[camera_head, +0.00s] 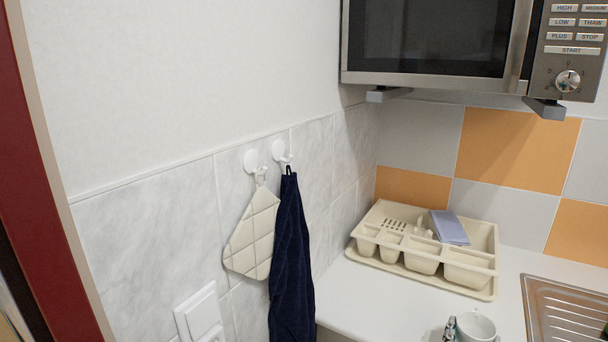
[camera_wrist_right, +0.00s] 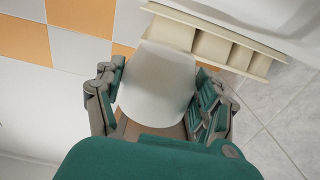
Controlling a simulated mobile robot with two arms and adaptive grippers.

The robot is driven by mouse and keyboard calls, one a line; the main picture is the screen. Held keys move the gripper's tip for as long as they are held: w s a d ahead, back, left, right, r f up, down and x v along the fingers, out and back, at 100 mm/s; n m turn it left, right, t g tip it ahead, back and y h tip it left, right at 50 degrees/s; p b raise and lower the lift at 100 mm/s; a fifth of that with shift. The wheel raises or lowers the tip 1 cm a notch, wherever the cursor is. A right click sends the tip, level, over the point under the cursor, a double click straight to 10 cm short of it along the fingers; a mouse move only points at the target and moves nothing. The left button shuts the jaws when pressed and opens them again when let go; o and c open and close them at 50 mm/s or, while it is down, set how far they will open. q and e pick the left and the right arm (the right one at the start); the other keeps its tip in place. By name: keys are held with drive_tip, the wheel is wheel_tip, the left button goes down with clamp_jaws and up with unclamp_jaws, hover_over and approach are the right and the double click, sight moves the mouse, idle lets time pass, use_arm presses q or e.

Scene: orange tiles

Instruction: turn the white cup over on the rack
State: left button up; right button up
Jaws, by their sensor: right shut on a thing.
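The white cup (camera_head: 480,325) is at the bottom edge of the head view, partly cut off, with its open mouth seeming to face up. My right gripper (camera_head: 450,328) shows only as a small part at the cup's left side. In the right wrist view the cup (camera_wrist_right: 157,85) fills the space between the two fingers of my right gripper (camera_wrist_right: 158,72), which is shut on it. The cream rack (camera_head: 487,236) stands on the counter in the corner, beyond the cup. It also shows behind the cup in the wrist view (camera_wrist_right: 213,47). My left gripper is not in view.
A blue-grey cloth (camera_head: 450,227) lies in the rack's back right part. A metal sink drainer (camera_head: 570,312) is to the right. A microwave (camera_head: 440,40) hangs above. A dark towel (camera_head: 290,260) and cream potholder (camera_head: 252,235) hang left. Bare counter (camera_head: 375,300) lies before the rack.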

sight(479, 320)
drive_tip(key=shift+r+p, duration=1.8)
drive_tip(key=shift+r, duration=0.7)
